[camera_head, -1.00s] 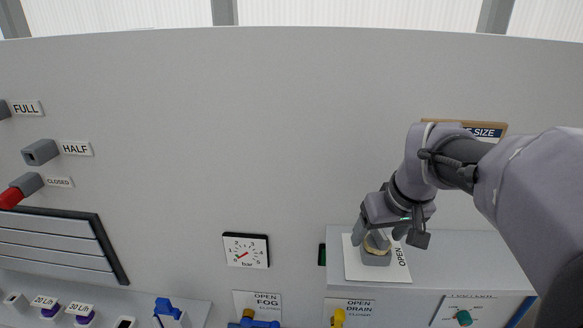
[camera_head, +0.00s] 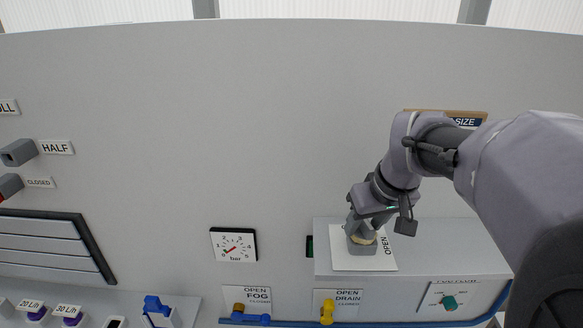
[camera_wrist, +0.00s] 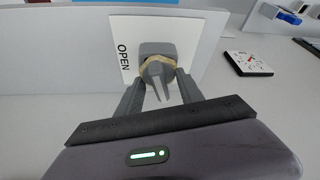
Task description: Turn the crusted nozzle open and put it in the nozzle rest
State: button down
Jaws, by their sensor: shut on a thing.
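The crusted nozzle, a grey piece with a tan crust ring (camera_head: 363,239), sits on a grey block on a white plate (camera_head: 381,263) marked OPEN. In the wrist view the nozzle (camera_wrist: 156,70) shows between the two fingers, its pale crust around it. My gripper (camera_head: 361,222) is shut on the nozzle from above; in the wrist view its fingers (camera_wrist: 158,88) reach to either side of it. The far side of the nozzle and the exact finger contact are hidden. I cannot make out a nozzle rest with certainty.
A pressure gauge (camera_head: 233,245) hangs on the grey wall to the left. Below are a blue FOG valve (camera_head: 250,319), a yellow DRAIN valve (camera_head: 327,312) and a green knob (camera_head: 450,303). HALF and CLOSED holders (camera_head: 18,153) are at far left.

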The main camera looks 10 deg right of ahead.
jog(key=n+y, duration=0.1)
jog(key=n, duration=0.1)
jog(key=n+y+p, duration=0.1)
jog(key=n, duration=0.2)
jog(key=shift+r+g+p, duration=0.15)
jog(key=shift+g+p, duration=0.15)
jog(key=shift+n+y, duration=0.3)
jog(key=shift+n, duration=0.5)
jog(key=shift+n+g+p, duration=0.3)
jog(key=shift+n+p, duration=0.3)
jog(key=shift+p, duration=0.05)
jog(key=n+y+p, duration=0.1)
jog(key=n+p, duration=0.1)
jog(key=n, duration=0.1)
jog(key=shift+g, duration=0.3)
jog(key=shift+n+g, duration=0.4)
jog(key=shift+n, duration=0.6)
